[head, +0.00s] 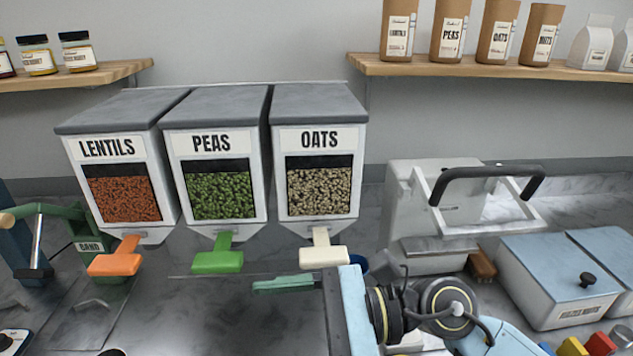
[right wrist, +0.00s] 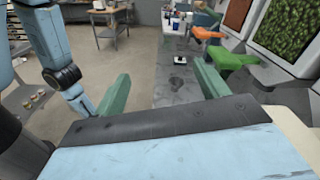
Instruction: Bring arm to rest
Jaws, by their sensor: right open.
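My right arm (head: 445,300) reaches in from the lower right in the head view. Its gripper (right wrist: 160,90) is open in the right wrist view, with its two green fingers wide apart and nothing between them. In the head view one green finger (head: 285,284) shows over the counter, just below the cream handle (head: 324,250) of the oats dispenser (head: 320,165); I cannot tell if they touch. My left arm (right wrist: 48,45) shows at the left of the right wrist view. Its gripper is not seen.
Lentils (head: 120,180) and peas (head: 215,170) dispensers stand left of the oats, with orange (head: 115,262) and green (head: 218,258) handles jutting forward. A white sealer-like machine (head: 410,215) with a black handle and a blue-lidded bin (head: 560,275) stand right. A blue cup (head: 358,262) is partly hidden.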

